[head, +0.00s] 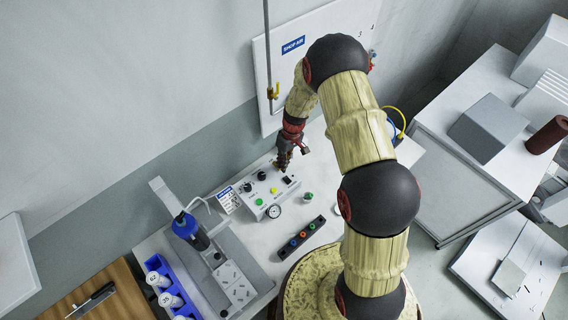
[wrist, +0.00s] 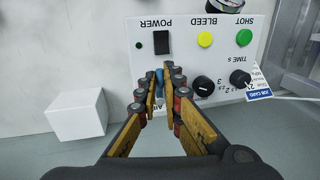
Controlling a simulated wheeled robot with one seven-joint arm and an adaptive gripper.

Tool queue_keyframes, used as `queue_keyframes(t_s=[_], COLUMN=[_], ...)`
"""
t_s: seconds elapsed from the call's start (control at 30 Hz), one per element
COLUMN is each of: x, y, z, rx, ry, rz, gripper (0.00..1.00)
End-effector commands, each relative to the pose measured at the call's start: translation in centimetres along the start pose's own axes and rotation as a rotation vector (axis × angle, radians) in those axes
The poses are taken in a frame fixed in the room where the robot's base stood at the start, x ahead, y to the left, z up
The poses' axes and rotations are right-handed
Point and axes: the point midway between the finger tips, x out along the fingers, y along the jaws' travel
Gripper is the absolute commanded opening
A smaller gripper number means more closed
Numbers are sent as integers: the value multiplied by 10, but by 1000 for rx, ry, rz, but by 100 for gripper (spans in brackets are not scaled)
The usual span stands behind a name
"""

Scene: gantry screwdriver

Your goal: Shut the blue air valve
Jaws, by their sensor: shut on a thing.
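The blue air valve (wrist: 160,75) shows as a small blue handle on the face of a white control box (wrist: 199,62), beside a partly covered label. In the wrist view my gripper (wrist: 160,88) has its fingers on both sides of the handle and is shut on it. The fingers hide most of the valve, so I cannot tell which way the handle is turned. In the head view my gripper (head: 284,163) reaches down to the back edge of the control box (head: 262,200), and the valve is hidden there.
The box carries a black POWER switch (wrist: 162,43), a yellow BLEED button (wrist: 205,40), a green SHOT button (wrist: 244,38) and black knobs (wrist: 203,84). A white block (wrist: 76,115) stands beside it. A bottle rack (head: 160,268) stands left.

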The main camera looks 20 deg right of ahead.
Motion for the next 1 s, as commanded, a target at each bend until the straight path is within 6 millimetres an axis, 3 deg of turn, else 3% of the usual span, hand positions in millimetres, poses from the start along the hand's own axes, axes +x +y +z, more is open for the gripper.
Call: queue_keyframes(t_s=[0.73, 1.0], x=[0, 2], y=[-1, -5], z=[0, 0], rx=[47, 154], ry=[12, 32], rz=[2, 1], gripper=[0, 0])
